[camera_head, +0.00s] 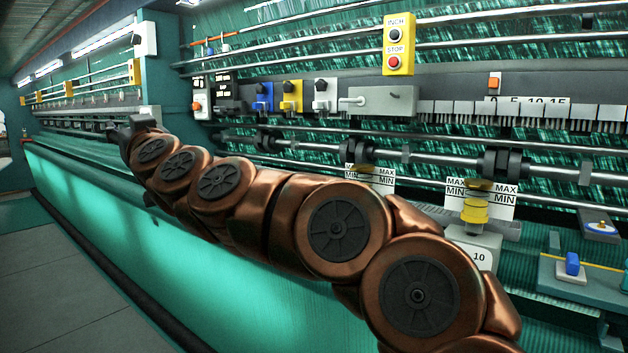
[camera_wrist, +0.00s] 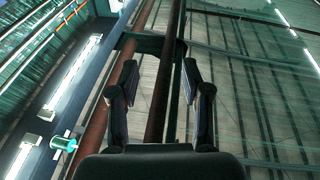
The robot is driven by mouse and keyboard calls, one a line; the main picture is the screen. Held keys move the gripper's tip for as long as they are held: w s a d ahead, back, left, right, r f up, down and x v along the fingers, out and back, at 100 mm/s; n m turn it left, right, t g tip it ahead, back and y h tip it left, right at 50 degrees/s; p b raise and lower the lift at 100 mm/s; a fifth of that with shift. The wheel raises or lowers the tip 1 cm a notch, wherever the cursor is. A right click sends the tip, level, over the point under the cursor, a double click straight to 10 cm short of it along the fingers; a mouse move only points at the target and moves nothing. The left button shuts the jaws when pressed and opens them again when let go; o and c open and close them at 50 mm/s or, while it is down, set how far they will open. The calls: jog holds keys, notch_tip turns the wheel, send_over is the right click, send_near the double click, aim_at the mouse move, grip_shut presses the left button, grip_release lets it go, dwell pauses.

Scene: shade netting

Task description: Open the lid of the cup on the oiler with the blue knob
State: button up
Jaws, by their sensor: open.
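In the head view one oiler stands at the right, with a yellow knob (camera_head: 474,209), an amber cup top (camera_head: 479,185) and a MIN/MAX card behind it. Another oiler's amber cup top (camera_head: 370,170) shows above my arm at the middle, with its MIN/MAX card. My arm hides its lower part, so its knob colour cannot be seen. No blue knob shows on either oiler. My gripper (camera_head: 124,136) is far to the left of both. In the wrist view my gripper (camera_wrist: 160,85) is open and empty, with the ceiling and pipes beyond it.
A horizontal shaft (camera_head: 430,158) with black collars runs behind the oilers. An INCH/STOP box (camera_head: 398,44) hangs above. Blue, yellow and white switches sit on the back panel. A tray with a blue block (camera_head: 572,263) lies at right. The aisle floor (camera_head: 70,270) is clear.

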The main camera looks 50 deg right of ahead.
aim_at(353, 170)
jog(key=s+d+m+g+h+b, duration=0.1)
jog(key=s+d+m+g+h, duration=0.4)
jog(key=d, duration=0.8)
jog(key=d+m+g+h+b, duration=0.2)
jog(key=d+m+h, duration=0.4)
jog(key=d+h, duration=0.5)
jog(key=s+d+f+m+g+b, duration=0.1)
jog(key=s+d+f+m+g, duration=0.2)
jog(key=s+d+f+g, duration=0.4)
jog(key=s+d+f+m+g+b, duration=0.1)
jog(key=s+d+f+m+g, duration=0.2)
jog(key=s+d+f+g, duration=0.45)
jog(key=w+d+r+t, duration=0.1)
jog(key=w+d, duration=0.2)
jog(key=d, duration=0.6)
jog(key=shift+w+d+r, duration=0.15)
jog(key=shift+r, duration=0.1)
jog(key=shift+t, duration=0.25)
grip_shut()
